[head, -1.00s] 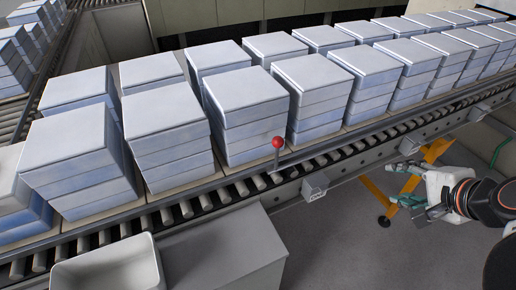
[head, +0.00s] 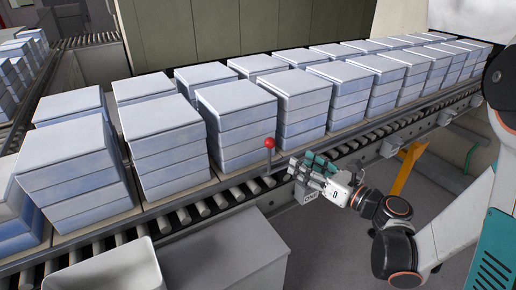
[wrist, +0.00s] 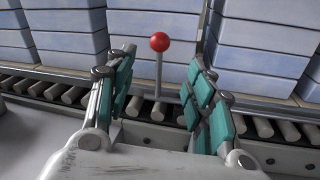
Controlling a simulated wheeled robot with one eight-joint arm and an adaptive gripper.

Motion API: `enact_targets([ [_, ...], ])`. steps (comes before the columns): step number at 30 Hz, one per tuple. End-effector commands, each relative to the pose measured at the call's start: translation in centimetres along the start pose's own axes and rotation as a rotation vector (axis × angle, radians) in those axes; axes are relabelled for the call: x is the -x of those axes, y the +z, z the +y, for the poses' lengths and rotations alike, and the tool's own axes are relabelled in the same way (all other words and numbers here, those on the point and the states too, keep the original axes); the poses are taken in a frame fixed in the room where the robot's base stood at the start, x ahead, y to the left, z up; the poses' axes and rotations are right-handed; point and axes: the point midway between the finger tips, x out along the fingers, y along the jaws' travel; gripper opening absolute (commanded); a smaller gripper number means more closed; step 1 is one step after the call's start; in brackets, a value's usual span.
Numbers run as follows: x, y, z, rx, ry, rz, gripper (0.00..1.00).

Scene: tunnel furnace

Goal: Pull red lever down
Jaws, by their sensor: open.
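The red lever (head: 269,144) has a red ball knob on a thin grey rod and stands upright at the near edge of the roller conveyor. In the wrist view the red knob (wrist: 159,42) shows ahead, between and beyond the two fingers. My gripper (head: 294,165) is just to the right of the lever in the head view. Its teal-padded fingers (wrist: 160,72) are open and spread on either side of the lever's line, with nothing between the pads that I can see touching. The foot of the rod is in view near the rollers.
Stacks of blue-grey slabs (head: 234,105) stand on the roller conveyor (head: 215,198) behind the lever. A pale bin (head: 110,268) and a grey cabinet (head: 225,250) stand in front at left. A yellow support (head: 407,168) is at right. Open floor lies in front.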

Motion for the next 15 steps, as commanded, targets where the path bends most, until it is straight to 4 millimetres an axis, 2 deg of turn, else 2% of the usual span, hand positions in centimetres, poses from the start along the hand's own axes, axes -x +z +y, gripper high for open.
enact_targets([
  [5,-1.5,0.2,0.1,-0.008,0.004,-0.003,0.49],
  [15,-8.0,0.0,0.1,-0.005,0.005,-0.002,0.49],
])
